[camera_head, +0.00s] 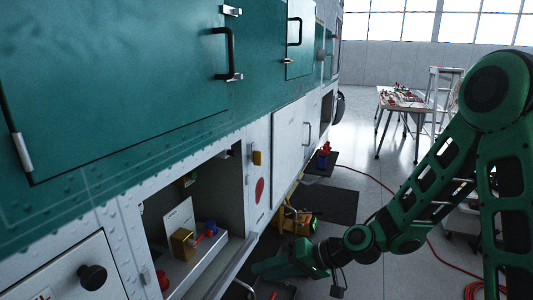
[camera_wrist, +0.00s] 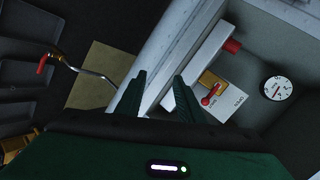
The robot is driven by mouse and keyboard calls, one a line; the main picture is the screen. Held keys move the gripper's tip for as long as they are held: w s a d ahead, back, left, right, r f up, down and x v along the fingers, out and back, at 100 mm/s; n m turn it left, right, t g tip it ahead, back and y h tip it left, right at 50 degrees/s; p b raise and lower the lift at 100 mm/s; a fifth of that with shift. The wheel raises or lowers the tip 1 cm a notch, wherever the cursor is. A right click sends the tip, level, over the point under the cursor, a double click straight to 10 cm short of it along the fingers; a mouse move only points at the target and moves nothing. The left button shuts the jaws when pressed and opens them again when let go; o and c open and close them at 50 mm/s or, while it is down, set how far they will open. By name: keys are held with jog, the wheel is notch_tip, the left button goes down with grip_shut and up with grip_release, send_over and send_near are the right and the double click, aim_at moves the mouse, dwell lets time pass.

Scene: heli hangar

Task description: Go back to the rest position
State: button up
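My green arm reaches in from the right in the head view, with my gripper (camera_head: 258,268) low in front of the helicopter's side, below and right of an open compartment (camera_head: 217,180). In the wrist view my gripper (camera_wrist: 160,76) has its two dark fingers apart. Nothing shows between them except the pale ledge (camera_wrist: 185,35) behind. No object is held. The fingertips are partly lost in shadow in the head view.
The compartment holds a brass block (camera_head: 183,243) with a red lever; a white dial (camera_wrist: 279,88) shows in the wrist view. A yellow device (camera_head: 297,221) stands on the floor near my gripper. A table (camera_head: 403,100) and ladder stand farther back. Red cable crosses the floor.

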jog(key=s+d+r+m+h, duration=0.1)
jog(key=s+d+h, duration=0.15)
jog(key=d, duration=0.65)
jog(key=s+d+r+h, duration=0.1)
jog(key=s+d+h, duration=0.15)
jog(key=d, duration=0.65)
jog(key=s+d+r+m+h, duration=0.15)
jog(key=d+h, duration=0.25)
jog(key=d, duration=0.5)
jog(key=s+d+r+m+g+h, duration=0.1)
jog(key=s+d+r+m, duration=0.1)
jog(key=s+d, duration=0.4)
jog(key=s+d+r+m+g+h, duration=0.1)
jog(key=s+d+r+m+g, duration=0.1)
jog(key=s+d, duration=0.5)
jog(key=s+r+m, duration=0.1)
jog(key=s+r, duration=0.1)
jog(key=s, duration=0.3)
jog(key=shift+s+d+r, duration=0.15)
jog(key=shift+s+r, duration=0.15)
jog(key=shift+r, duration=0.1)
